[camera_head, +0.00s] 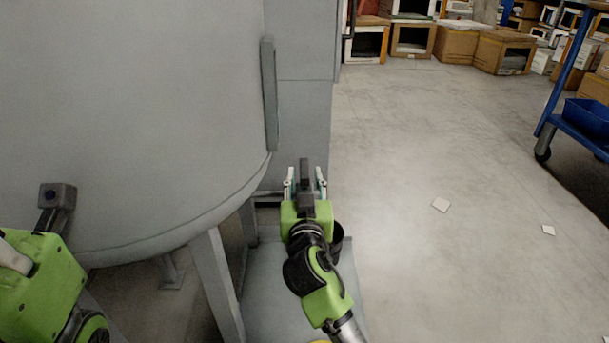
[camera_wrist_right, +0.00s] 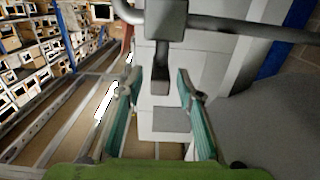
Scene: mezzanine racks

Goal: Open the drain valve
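In the right wrist view, a grey block on a pipe (camera_wrist_right: 245,30) has a dark lever (camera_wrist_right: 160,58) hanging down from it; this looks like the drain valve. My right gripper (camera_wrist_right: 156,84) is open, with one teal finger on each side of the lever's lower end. A gap shows on both sides; I cannot tell how deep the lever sits between the fingers.
The tank stands on grey legs (camera_head: 217,285). A grey cabinet or column (camera_head: 300,110) rises behind my right gripper. Open floor lies to the right, with small white pieces (camera_head: 440,205) on it. A blue cart (camera_head: 590,118) and several boxes (camera_head: 462,42) stand farther back.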

